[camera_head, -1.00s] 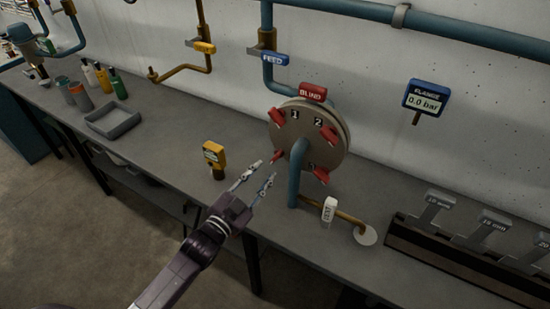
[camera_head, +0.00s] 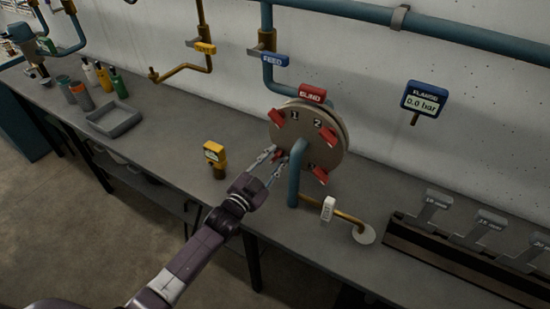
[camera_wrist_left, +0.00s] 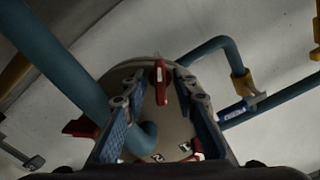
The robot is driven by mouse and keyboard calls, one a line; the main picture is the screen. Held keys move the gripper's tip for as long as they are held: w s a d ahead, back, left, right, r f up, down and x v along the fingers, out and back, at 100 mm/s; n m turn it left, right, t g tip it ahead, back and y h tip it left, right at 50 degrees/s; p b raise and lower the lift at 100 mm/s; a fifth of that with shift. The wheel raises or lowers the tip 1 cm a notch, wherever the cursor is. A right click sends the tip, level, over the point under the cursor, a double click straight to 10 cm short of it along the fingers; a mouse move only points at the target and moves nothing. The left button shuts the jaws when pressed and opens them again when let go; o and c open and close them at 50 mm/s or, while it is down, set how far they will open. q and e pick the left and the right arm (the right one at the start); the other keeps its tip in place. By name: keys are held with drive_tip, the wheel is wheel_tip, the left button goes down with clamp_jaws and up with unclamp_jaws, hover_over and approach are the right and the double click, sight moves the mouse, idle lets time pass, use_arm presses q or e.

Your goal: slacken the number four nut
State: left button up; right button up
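A round grey-brown flange (camera_head: 308,130) carries several red winged nuts around its rim, with numbers beside them. The lower-left nut (camera_head: 278,155), whose number is hidden, is the likely number four. My left gripper (camera_head: 275,160) reaches it from the lower left with its fingers apart. In the left wrist view a red nut (camera_wrist_left: 161,82) shows between the two open fingertips, with no clear contact. Other red nuts sit at upper left (camera_head: 277,117), upper right (camera_head: 329,135) and lower right (camera_head: 320,175). My right gripper is not in view.
A blue pipe (camera_head: 294,185) stands in front of the flange, close to my fingers. A yellow device (camera_head: 214,153) stands on the bench to the left. A blue gauge (camera_head: 424,98) reads 0.0 bar. A wrench rack (camera_head: 450,262) is at right, a grey tray (camera_head: 113,120) at left.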

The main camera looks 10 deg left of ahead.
use_arm(q)
clamp_jaws()
drive_tip(key=n, duration=0.5)
drive_tip(key=shift+n, duration=0.4)
drive_tip(key=n, duration=0.4)
drive_tip(key=shift+f, duration=0.1)
drive_tip(key=n+b, duration=0.1)
drive_tip(key=n, duration=0.3)
drive_tip(key=shift+n, duration=0.3)
idle(0.3)
drive_tip(key=shift+o, duration=0.4)
unclamp_jaws()
